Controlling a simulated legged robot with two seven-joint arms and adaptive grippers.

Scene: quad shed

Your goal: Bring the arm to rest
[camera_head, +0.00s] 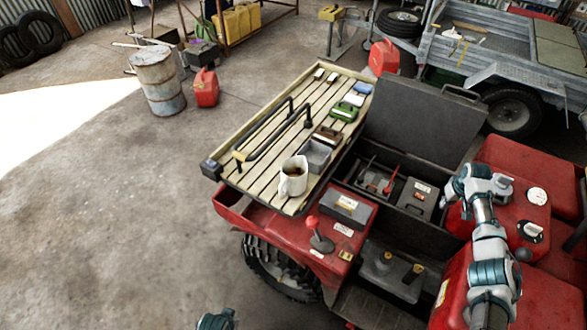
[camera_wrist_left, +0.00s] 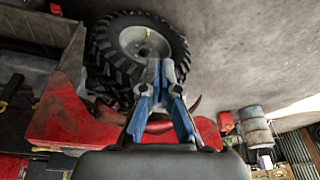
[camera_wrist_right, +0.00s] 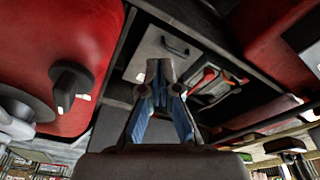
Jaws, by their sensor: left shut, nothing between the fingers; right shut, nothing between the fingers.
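My right arm comes in from the lower right in the head view, over the red body of the quad. Its gripper end (camera_head: 455,187) is beside the open storage box, partly hidden by my own wrist. In the right wrist view the right gripper (camera_wrist_right: 160,70) is shut and empty, with the grey box and red-handled tool behind it. Only a small piece of my left arm shows at the bottom edge of the head view. In the left wrist view the left gripper (camera_wrist_left: 160,70) is shut and empty, in front of the quad's red fender (camera_wrist_left: 70,125) and black tyre (camera_wrist_left: 105,50).
A slatted rack (camera_head: 255,165) holds a white mug (camera_head: 293,178), a grey tray (camera_head: 315,155) and several small items. The open box lid (camera_head: 420,120) stands upright behind the storage box. A red-knobbed lever (camera_head: 318,238) rises from the quad.

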